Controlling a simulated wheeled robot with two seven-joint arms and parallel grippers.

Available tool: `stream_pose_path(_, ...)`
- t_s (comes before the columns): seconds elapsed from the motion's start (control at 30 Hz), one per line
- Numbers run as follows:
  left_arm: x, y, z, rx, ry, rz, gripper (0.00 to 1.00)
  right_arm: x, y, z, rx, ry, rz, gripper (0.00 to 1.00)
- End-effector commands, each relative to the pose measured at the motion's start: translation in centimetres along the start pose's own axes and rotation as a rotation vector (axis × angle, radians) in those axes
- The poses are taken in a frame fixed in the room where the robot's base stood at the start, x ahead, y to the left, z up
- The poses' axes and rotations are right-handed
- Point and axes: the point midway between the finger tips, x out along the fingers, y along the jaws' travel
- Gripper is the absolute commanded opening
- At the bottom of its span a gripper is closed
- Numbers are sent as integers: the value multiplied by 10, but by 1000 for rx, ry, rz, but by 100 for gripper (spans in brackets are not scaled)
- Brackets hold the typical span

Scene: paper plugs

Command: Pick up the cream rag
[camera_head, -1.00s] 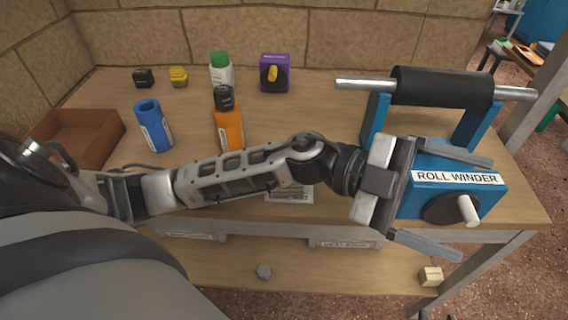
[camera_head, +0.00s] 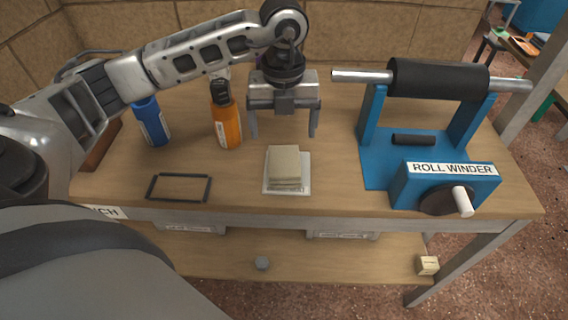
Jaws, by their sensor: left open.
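The cream rag (camera_head: 284,165) is a folded, blocky cream stack on a white labelled sheet (camera_head: 302,186) near the front middle of the bench. My left gripper (camera_head: 283,132) is open and empty, pointing down. Its two fingers are spread apart, behind the rag in the picture and apart from it. My right gripper is not in view.
A blue roll winder (camera_head: 450,185) with a black roll stands at the right. An orange bottle (camera_head: 227,124) and a blue cylinder (camera_head: 152,124) stand left of the gripper. A thin black frame outline (camera_head: 180,187) lies at front left. The bench top (camera_head: 235,180) beside the rag is clear.

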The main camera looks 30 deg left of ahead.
Motion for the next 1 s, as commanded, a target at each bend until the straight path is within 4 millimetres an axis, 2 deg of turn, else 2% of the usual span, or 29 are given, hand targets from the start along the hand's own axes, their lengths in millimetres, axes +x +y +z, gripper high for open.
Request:
stream_pose_path(0.1,20,0,0,0,2,2,87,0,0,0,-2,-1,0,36)
stream_pose_path(0.37,39,-1,-2,2,2,-1,87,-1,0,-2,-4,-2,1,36)
stream_pose_path(0.63,78,-2,-5,2,4,0,87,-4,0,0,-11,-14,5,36)
stream_pose_path(0.73,84,-2,-5,3,2,-2,87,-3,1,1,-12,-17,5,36)
stream_pose_path(0.97,85,-2,-5,3,1,-3,87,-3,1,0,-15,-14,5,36)
stream_pose_path(1.0,85,-2,-5,3,1,-3,76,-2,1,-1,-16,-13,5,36)
